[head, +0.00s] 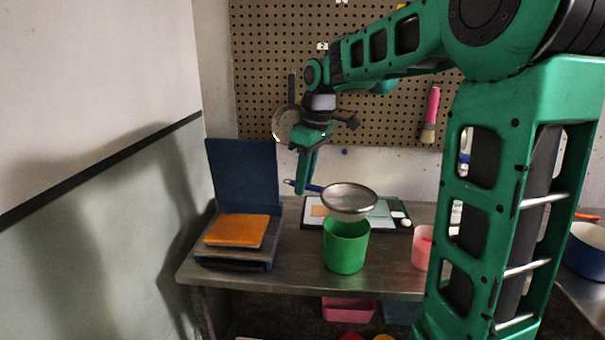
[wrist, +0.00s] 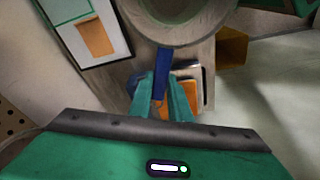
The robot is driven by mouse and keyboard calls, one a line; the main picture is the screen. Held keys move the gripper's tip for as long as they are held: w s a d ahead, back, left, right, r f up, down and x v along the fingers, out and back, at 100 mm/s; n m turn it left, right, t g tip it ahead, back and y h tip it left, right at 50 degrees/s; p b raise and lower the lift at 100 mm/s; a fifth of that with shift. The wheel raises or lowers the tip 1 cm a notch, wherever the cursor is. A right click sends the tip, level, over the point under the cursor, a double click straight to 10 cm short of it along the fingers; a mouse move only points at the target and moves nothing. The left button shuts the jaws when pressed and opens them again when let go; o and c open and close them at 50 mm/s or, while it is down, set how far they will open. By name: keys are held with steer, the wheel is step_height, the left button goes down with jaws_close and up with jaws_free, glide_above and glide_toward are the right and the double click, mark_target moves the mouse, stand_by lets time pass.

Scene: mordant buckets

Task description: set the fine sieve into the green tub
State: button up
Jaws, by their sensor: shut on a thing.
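The fine sieve (head: 349,201) has a round grey mesh bowl and a blue handle; it also shows in the wrist view (wrist: 162,62). My gripper (head: 301,188) is shut on the blue handle, with the handle between its green fingertips (wrist: 161,98) in the wrist view. The green tub (head: 346,250) stands upright on the bench. The sieve bowl is at the tub's mouth in the head view and hides most of its rim. I cannot tell whether the bowl touches the rim or hovers above it.
A dark blue hinged case (head: 243,175) with an orange slab (head: 237,230) stands left on the bench (head: 300,262). A board with sheets (head: 385,214) lies behind the tub. A pink cup (head: 421,248) stands right of it. A pink brush (head: 432,112) hangs on the pegboard (head: 270,60).

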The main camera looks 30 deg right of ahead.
steer(key=shift+s+f, duration=0.1)
steer(key=shift+f, duration=3.45)
steer(key=o, duration=1)
steer(key=shift+c, duration=0.2)
steer(key=shift+r, duration=0.1)
steer(key=r, duration=0.3)
steer(key=s+r, duration=0.1)
steer(key=r, duration=0.3)
steer(key=d+r, duration=0.1)
steer(key=r, duration=0.2)
steer(key=shift+s+r, duration=0.2)
steer(key=shift+s, duration=0.05)
